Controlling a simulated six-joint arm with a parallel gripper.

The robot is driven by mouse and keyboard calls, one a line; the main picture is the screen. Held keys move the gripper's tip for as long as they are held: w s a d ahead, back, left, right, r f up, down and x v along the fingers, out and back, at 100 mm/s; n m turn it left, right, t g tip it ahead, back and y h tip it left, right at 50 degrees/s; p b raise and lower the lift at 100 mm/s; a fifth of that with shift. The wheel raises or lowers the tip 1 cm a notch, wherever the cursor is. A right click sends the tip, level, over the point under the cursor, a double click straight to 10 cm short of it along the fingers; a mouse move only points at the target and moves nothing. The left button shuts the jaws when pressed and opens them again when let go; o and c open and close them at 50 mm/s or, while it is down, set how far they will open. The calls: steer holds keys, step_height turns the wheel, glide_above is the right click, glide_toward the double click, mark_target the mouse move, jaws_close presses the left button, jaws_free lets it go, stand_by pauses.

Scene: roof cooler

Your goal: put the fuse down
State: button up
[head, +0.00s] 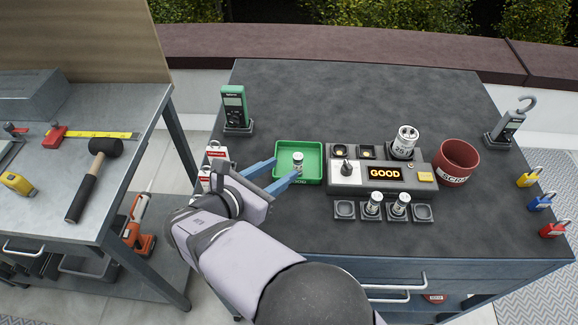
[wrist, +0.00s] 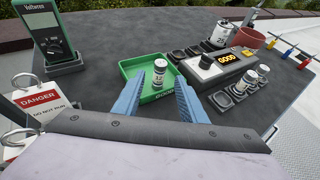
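A small silver-white fuse (head: 298,160) stands in the green tray (head: 282,148), toward its right side in the head view. It also shows in the wrist view (wrist: 159,76), beyond and between my fingertips. My gripper (head: 287,167) has its two blue fingers spread at the tray's front left. In the wrist view my gripper (wrist: 160,83) shows a gap between each finger and the fuse, so it appears not to be gripped. The fuse's base seems to rest on the tray floor; exact contact is hard to tell.
A grey tester (head: 350,188) reading GOOD stands right of the tray, with two similar fuses (head: 373,204) in front sockets. A large cylinder (head: 405,141) and a red bin (head: 457,161) lie farther right. A green meter (head: 235,108) and danger tags (wrist: 40,104) are left.

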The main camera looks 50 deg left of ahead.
steer(key=shift+v, duration=1.75)
